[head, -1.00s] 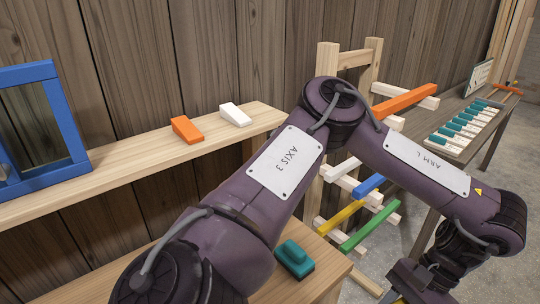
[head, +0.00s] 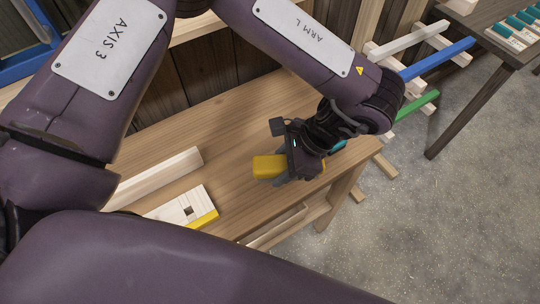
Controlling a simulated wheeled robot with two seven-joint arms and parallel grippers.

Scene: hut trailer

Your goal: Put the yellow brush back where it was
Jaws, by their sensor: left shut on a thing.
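My left gripper (head: 284,165) reaches in over the wooden bench top (head: 235,110), near its right end. It is shut on the yellow brush (head: 268,167), whose blocky yellow end sticks out to the left of the jaws. The rest of the brush is mostly hidden by the gripper. I cannot tell whether the brush touches the bench. My right gripper is out of view.
A teal object (head: 338,147) shows partly behind the gripper. A pale wooden bar (head: 160,178) and a pale block with a square hole and yellow edge (head: 188,208) lie to the left. A rack with blue (head: 438,58) and green (head: 417,106) bars stands right. A dark table (head: 478,80) is beyond.

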